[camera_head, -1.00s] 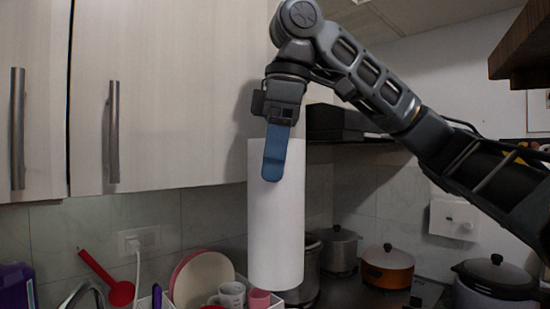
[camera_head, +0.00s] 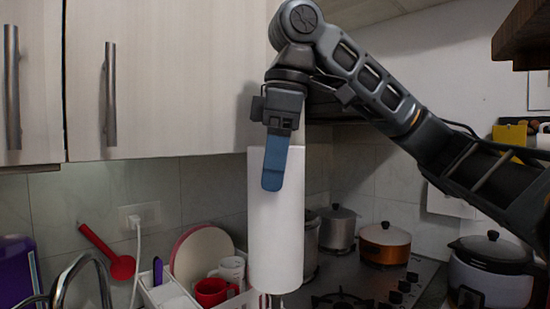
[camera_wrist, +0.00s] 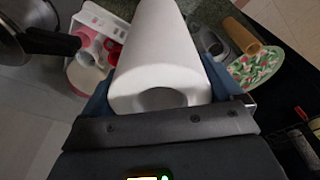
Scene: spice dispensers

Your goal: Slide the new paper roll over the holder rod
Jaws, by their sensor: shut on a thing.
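The white paper roll (camera_head: 275,225) hangs upright beneath my gripper (camera_head: 273,186). One blue finger lies against the front of the roll's upper part. In the wrist view the roll (camera_wrist: 163,60) sits between both blue fingers of my gripper (camera_wrist: 160,88), with the hollow core end facing the camera. The gripper is shut on the roll. A small metallic piece (camera_head: 277,300) shows just below the roll's lower end at the picture's bottom edge. It may be the holder rod, but the roll hides most of that spot, and I cannot tell whether they touch.
A dish rack (camera_head: 165,292) with plates (camera_head: 203,257) and a red mug (camera_head: 211,291) stands left of the roll. A stove (camera_head: 375,285) with an orange pot (camera_head: 384,247) and other pots is to the right. Cabinets (camera_head: 165,80) hang behind on the left.

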